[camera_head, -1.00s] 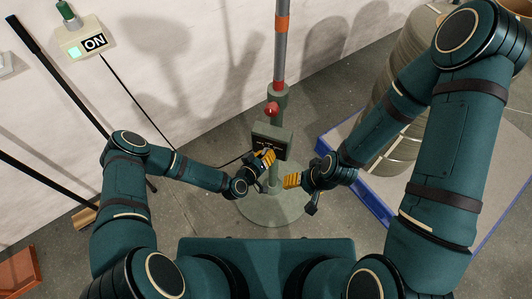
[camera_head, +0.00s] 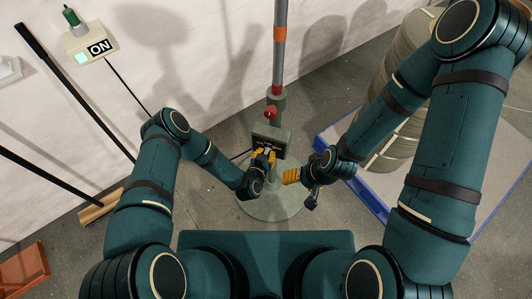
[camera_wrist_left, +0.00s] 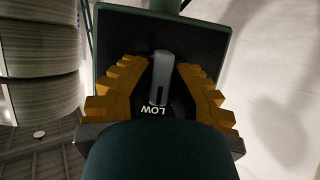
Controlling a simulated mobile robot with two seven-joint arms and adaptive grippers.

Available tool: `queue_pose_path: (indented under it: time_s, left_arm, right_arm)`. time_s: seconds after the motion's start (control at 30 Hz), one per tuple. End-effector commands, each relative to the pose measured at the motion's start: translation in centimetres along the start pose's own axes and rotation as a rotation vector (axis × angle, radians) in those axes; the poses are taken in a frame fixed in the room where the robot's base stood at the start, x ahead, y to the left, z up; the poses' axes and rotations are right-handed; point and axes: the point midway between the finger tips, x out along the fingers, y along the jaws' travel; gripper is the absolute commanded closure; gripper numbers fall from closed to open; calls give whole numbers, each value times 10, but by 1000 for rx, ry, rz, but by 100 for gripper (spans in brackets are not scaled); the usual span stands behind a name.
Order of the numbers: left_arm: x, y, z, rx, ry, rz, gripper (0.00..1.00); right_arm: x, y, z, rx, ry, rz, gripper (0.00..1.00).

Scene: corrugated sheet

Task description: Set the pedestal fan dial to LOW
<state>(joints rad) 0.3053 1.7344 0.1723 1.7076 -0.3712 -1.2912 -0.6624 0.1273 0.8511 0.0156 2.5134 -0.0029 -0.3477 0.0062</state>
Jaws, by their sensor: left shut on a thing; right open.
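The pedestal fan's dark control box (camera_head: 284,140) sits low on its upright post. In the left wrist view, the grey dial knob (camera_wrist_left: 162,72) stands out from the dark panel (camera_wrist_left: 122,38). A dark mark on its lower end points at the upside-down word LOW (camera_wrist_left: 153,110). My left gripper (camera_head: 264,155) is at the box front, shut on the dial, with its yellow fingers on either side of the knob. Other dial labels are hidden or not readable. My right gripper (camera_head: 291,176) is open and empty, to the right of the box.
The fan's round base (camera_head: 270,207) stands on the grey floor. To the right, a blue-edged platform (camera_head: 376,205) carries large ribbed coils (camera_head: 393,148). A wall box (camera_head: 88,44) with an ON sign is at upper left. A broom (camera_head: 97,208) leans below it.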

Motion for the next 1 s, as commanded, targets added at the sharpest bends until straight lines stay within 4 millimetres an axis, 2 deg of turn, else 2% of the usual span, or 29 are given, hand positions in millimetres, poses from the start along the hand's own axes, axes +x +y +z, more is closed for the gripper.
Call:
queue_pose_path:
  time_s: [0.47,0.5,0.57,0.87,1.0]
  left_arm:
    - [0,0,0,13,-1,-6,100]
    - [0,0,0,13,-1,-6,73]
    - [0,0,0,13,0,-6,54]
    - [0,0,0,12,-1,-5,54]
    - [-8,0,1,12,-2,-4,54]
  right_arm:
    - [0,0,0,0,1,0,36]
    - [0,0,0,0,1,0,36]
    - [0,0,0,0,1,0,36]
    - [-1,0,0,0,1,0,36]
    - [-1,0,0,0,1,0,36]
